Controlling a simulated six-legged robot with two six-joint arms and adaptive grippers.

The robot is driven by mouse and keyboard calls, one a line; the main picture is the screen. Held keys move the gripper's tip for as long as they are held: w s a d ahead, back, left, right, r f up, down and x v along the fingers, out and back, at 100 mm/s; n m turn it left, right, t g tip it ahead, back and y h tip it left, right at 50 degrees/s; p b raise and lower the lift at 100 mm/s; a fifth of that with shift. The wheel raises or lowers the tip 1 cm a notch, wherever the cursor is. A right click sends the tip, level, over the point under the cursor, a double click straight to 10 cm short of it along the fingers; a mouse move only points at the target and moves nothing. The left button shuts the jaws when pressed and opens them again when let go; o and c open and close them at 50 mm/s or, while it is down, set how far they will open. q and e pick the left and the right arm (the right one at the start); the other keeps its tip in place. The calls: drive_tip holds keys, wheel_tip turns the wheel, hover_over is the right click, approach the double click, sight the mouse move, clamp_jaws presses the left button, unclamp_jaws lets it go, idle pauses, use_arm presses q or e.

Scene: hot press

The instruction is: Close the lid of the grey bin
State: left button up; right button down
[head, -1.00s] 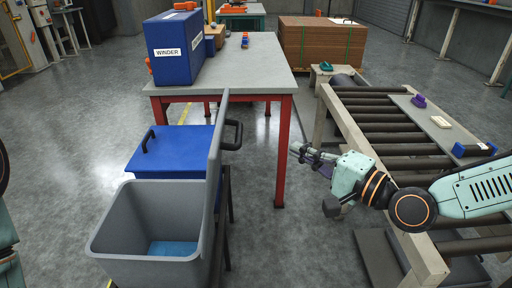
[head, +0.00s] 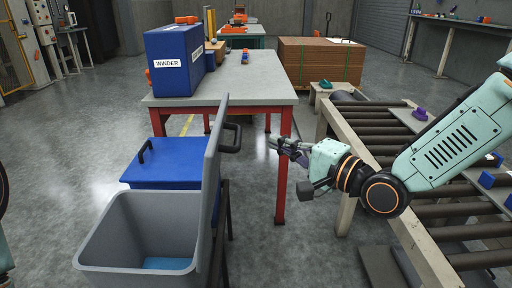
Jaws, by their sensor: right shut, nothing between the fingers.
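The grey bin (head: 133,222) stands at the lower left, open at the top, with a blue patch visible on its floor. Its grey lid (head: 212,160) stands upright on the bin's right side, seen nearly edge-on. A dark handle (head: 232,138) sticks out to the right from the lid's upper part. My right gripper (head: 275,145) is shut and empty. It points left toward the handle, apart from it by a short gap, in front of the table's red leg. My left gripper is not in view.
A blue bin (head: 170,160) with a closed lid stands just behind the grey one. A red-framed table (head: 240,97) with a blue WINDER box (head: 174,62) is behind them. A roller conveyor (head: 390,130) lies to the right. Floor between bins and conveyor is clear.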

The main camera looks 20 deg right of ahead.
drive_tip(key=w+a+b, duration=0.1)
drive_tip(key=a, duration=0.2)
drive_tip(key=w+a+b, duration=0.1)
drive_tip(key=shift+w+a+b, duration=0.35)
idle(0.7)
